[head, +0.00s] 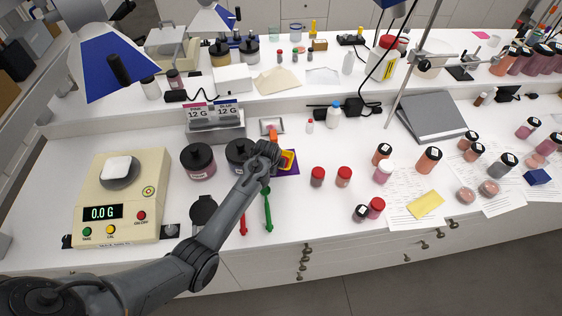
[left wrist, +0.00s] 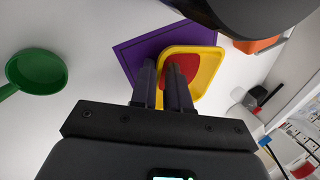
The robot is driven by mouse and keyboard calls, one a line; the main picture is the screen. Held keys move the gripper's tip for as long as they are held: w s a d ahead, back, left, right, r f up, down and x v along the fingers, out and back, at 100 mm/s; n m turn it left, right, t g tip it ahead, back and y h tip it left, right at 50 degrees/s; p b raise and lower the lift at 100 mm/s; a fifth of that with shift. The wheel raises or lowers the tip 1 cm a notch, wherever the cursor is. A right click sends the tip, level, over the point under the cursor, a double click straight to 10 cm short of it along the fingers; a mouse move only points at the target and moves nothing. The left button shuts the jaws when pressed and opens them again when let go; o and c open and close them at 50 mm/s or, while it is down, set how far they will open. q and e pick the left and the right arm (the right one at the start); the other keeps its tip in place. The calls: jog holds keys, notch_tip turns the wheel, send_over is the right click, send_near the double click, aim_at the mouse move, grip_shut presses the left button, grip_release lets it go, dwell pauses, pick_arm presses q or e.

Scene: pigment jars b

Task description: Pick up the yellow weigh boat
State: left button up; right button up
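The yellow weigh boat (head: 288,159) lies on the purple mat (head: 291,173), partly hidden by my left gripper in the head view. In the left wrist view the weigh boat (left wrist: 208,82) has a red patch inside, and the purple mat (left wrist: 128,53) shows beside it. My left gripper (left wrist: 164,68) points down at the boat's near side, its two fingers apart with a narrow gap. One finger overlaps the boat's inside and the other the mat beside its rim. I cannot tell whether they touch the boat. My right gripper is not in view.
Dark-lidded jars (head: 198,162) stand left of the gripper, one close beside it. A green scoop (head: 268,213) and a red one lie in front. The scale (head: 122,197) reads 0.0 G. Red-capped jars (head: 317,177) stand to the right.

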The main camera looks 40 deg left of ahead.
pick_arm(q)
grip_shut()
jog(key=shift+r, duration=0.1)
jog(key=shift+r, duration=0.45)
notch_tip(320, 180, up, 4)
jog(key=shift+d+f, duration=0.15)
jog(key=shift+f, duration=0.1)
jog(key=s+d+r, duration=0.4)
jog(key=d+r, duration=0.2)
jog(key=d, duration=0.4)
jog(key=shift+s+d+r, duration=0.2)
jog(key=shift+s+r, duration=0.05)
jog(key=shift+s, duration=0.15)
